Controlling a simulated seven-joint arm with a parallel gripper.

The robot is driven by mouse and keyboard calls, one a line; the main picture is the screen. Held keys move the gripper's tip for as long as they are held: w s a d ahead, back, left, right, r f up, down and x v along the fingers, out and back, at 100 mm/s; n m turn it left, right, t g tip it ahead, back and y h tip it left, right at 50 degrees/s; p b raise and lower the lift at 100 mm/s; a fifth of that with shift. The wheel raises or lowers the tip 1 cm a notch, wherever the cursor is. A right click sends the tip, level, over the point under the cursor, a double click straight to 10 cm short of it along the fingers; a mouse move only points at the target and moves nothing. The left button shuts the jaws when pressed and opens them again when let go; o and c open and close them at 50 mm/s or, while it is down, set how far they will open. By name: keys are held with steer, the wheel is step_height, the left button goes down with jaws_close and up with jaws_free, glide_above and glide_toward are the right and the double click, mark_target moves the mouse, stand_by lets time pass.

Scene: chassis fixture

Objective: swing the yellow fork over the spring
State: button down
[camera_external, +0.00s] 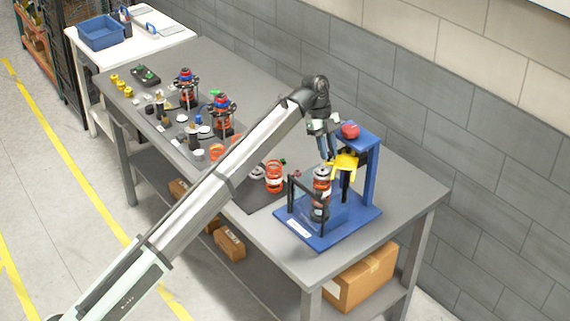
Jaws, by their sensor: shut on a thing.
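The yellow fork (346,168) sits on the blue press fixture (362,212), beside its upright post, under a red knob (350,131). My gripper (329,160) points down at the fork's left side, with its fingers shut on the fork's edge. The fingertips are small and partly blend with the fork. The spring (321,196) stands upright in the fixture below and left of the fork, behind a clear guard with a black frame. Its top shows red and white, and the guard partly covers its lower part.
A loose orange spring (274,177) stands on the bench (400,185) left of the fixture. Assembled struts (223,115) and several small parts stand farther back. My arm crosses the bench diagonally. The bench right of the fixture is clear. A grey wall runs behind.

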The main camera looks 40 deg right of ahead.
steer(key=c, duration=1.2)
jaws_free()
steer(key=shift+s, duration=0.1)
